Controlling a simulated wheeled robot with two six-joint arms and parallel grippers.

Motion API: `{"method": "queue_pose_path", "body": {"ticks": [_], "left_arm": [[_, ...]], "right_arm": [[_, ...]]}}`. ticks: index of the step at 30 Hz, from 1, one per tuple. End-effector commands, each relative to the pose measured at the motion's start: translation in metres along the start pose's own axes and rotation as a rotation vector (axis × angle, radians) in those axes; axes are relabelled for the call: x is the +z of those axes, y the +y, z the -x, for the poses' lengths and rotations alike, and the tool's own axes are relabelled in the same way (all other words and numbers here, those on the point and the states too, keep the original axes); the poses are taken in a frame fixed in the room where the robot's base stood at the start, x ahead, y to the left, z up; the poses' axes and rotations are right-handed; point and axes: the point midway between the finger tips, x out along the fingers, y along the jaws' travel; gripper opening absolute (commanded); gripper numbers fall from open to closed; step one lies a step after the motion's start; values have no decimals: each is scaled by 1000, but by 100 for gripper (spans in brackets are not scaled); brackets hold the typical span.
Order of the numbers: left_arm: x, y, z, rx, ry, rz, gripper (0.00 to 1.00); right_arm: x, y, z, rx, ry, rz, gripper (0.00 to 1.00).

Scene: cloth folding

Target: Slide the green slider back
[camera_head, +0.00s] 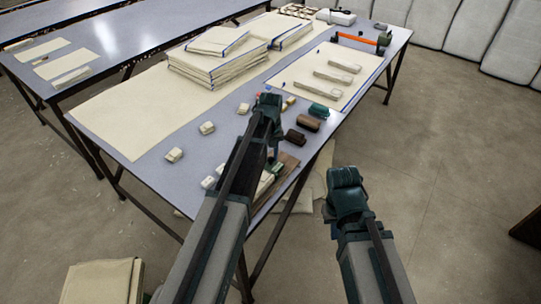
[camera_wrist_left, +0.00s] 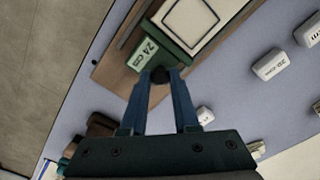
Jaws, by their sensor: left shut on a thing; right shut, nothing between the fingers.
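The green slider (camera_wrist_left: 148,50), marked "24 cm", sits on a brown board (camera_wrist_left: 112,68) in the left wrist view. My left gripper (camera_wrist_left: 160,77) is shut on the slider's dark knob (camera_wrist_left: 159,75). In the head view the board (camera_head: 290,161) lies at the table's near right edge, partly hidden by my left arm; a bit of green (camera_head: 278,168) shows there. My right gripper (camera_head: 346,187) is shut and empty, off the table's right side above the floor; its fingertips are not clear.
A white panel with a black outline (camera_wrist_left: 192,18) lies beyond the slider. Small white labelled blocks (camera_wrist_left: 269,65) stand on the grey table (camera_head: 222,146). Dark, brown and green blocks (camera_head: 308,123) sit past the board. Cloth stacks (camera_head: 215,66) lie farther back.

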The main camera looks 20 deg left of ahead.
Motion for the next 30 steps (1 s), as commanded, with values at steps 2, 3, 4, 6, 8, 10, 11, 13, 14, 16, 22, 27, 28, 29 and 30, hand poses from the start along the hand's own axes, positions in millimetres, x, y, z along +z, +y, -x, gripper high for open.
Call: {"method": "queue_pose_path", "body": {"ticks": [2, 3, 4, 6, 8, 10, 11, 13, 14, 16, 22, 27, 28, 29, 30], "left_arm": [[0, 0, 0, 0, 0, 0, 0], [0, 0, 0, 0, 0, 0, 0], [0, 0, 0, 0, 0, 0, 0], [0, 0, 0, 0, 0, 0, 0], [0, 0, 0, 0, 0, 0, 0], [0, 0, 0, 0, 0, 0, 0], [0, 0, 0, 0, 0, 0, 0], [0, 0, 0, 0, 0, 0, 0], [0, 0, 0, 0, 0, 0, 0], [0, 0, 0, 0, 0, 0, 0], [-9, 8, 0, 0, 0, -1, 0], [-34, 32, 0, 0, 0, -2, 0], [-38, 36, 0, 0, 0, -1, 0], [-42, 40, 0, 0, 0, -1, 0], [-46, 44, 0, 0, 0, -1, 0]], "right_arm": [[0, 0, 0, 0, 0, 0, 0], [0, 0, 0, 0, 0, 0, 0], [0, 0, 0, 0, 0, 0, 0], [0, 0, 0, 0, 0, 0, 0], [0, 0, 0, 0, 0, 0, 0], [0, 0, 0, 0, 0, 0, 0], [0, 0, 0, 0, 0, 0, 0], [0, 0, 0, 0, 0, 0, 0], [0, 0, 0, 0, 0, 0, 0], [0, 0, 0, 0, 0, 0, 0], [0, 0, 0, 0, 0, 0, 0], [0, 0, 0, 0, 0, 0, 0], [0, 0, 0, 0, 0, 0, 0], [0, 0, 0, 0, 0, 0, 0], [0, 0, 0, 0, 0, 0, 0]]}}
